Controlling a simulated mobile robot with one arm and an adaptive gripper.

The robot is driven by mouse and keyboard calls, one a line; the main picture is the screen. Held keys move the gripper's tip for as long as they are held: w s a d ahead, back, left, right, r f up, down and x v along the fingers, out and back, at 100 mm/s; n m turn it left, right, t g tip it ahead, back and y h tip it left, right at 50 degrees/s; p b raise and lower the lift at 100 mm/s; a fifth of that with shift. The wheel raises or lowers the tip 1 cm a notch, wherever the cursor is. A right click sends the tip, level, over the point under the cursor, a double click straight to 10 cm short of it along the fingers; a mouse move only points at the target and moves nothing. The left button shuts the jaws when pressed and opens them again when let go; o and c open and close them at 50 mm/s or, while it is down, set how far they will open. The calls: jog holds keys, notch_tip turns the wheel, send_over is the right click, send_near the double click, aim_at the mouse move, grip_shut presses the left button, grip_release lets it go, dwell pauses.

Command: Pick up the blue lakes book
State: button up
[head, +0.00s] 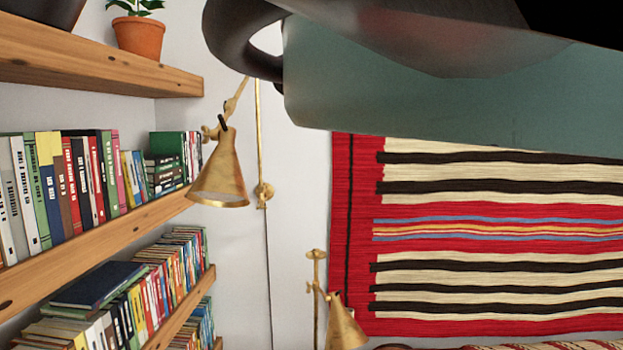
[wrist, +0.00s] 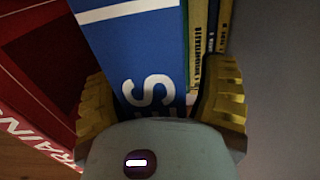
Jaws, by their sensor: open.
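In the wrist view, a blue book (wrist: 148,50) with a white band and large white letters, of which an "S" shows, fills the middle. The rest of its title is hidden behind my gripper's body, so I cannot read the whole word. My gripper (wrist: 160,100) is open, with one yellow ridged finger on each side of the blue book's lower part. I cannot tell whether either finger touches it. In the head view my gripper does not show, and I cannot pick out this book there.
In the wrist view, a red book (wrist: 35,75) lettered "TRAIN" lies left of the blue one, and thin yellow-spined books (wrist: 207,40) are close on its right. In the head view, a wooden bookshelf (head: 110,236) stands left, with brass lamps (head: 218,180) and a striped rug (head: 350,230) beyond.

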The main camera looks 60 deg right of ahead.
grip_shut()
dwell(0.5)
